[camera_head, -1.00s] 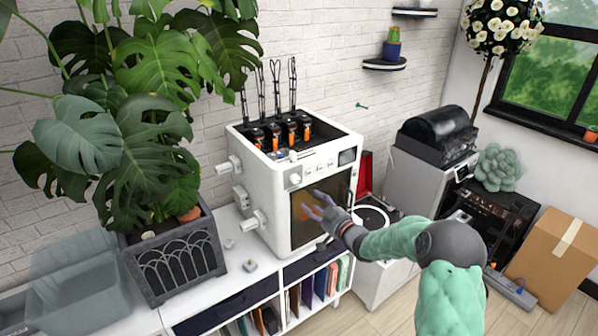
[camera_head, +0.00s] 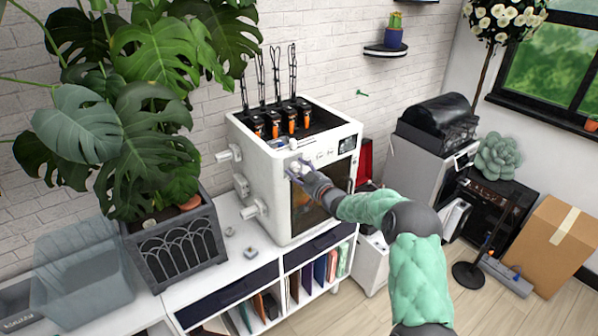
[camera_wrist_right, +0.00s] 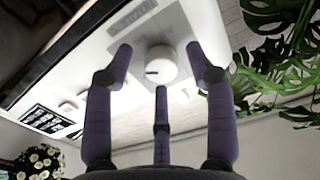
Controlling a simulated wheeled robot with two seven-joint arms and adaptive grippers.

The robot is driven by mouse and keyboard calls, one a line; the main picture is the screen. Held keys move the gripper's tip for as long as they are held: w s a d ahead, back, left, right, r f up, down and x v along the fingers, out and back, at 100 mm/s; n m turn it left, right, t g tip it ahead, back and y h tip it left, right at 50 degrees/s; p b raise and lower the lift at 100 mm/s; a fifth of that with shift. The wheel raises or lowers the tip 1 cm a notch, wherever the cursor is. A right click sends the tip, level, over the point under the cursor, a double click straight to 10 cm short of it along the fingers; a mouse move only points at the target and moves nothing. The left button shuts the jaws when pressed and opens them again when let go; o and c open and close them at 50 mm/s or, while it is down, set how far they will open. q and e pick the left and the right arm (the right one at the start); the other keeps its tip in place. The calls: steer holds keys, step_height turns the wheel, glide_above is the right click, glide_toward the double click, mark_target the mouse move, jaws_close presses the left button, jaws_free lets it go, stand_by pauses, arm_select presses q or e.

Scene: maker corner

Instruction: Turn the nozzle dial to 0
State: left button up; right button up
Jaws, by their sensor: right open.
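The white printer (camera_head: 268,190) stands on the white shelf unit. Its round white nozzle dial (camera_wrist_right: 161,65) shows in the wrist view, with a short dark mark at its left edge. In the head view my right gripper (camera_head: 299,172) is at the upper left of the printer's front and largely covers the dial. My left gripper is not in view.
Smaller knobs (camera_wrist_right: 68,107) and a dark display (camera_head: 347,144) sit along the same panel. A large potted plant (camera_head: 175,240) and a clear bin (camera_head: 80,270) stand left of the printer. Spool holders (camera_head: 255,209) stick out of its left side.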

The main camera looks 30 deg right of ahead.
jaws_close()
steer(key=shift+f+n+b, duration=0.2)
steer(key=shift+n+b, duration=0.2)
steer(key=shift+b, duration=0.35)
steer(key=n+b, duration=1.1)
steer(key=b, duration=0.2)
steer(key=shift+f+b, duration=0.15)
steer(key=shift+b, duration=0.15)
steer(key=n+b, duration=0.5)
steer(key=n, duration=0.1)
steer(key=shift+n, duration=0.3)
steer(key=n+b, duration=0.1)
steer(key=n, duration=0.1)
steer(key=n+b, duration=0.1)
steer(key=shift+r+n+b, duration=0.25)
steer(key=shift+n+b, duration=0.1)
steer(key=shift+n, duration=0.05)
steer(key=shift+d+r+n+b, duration=0.15)
steer(key=shift+n+b, duration=0.3)
steer(key=shift+n, duration=0.45)
steer(key=shift+r, duration=0.1)
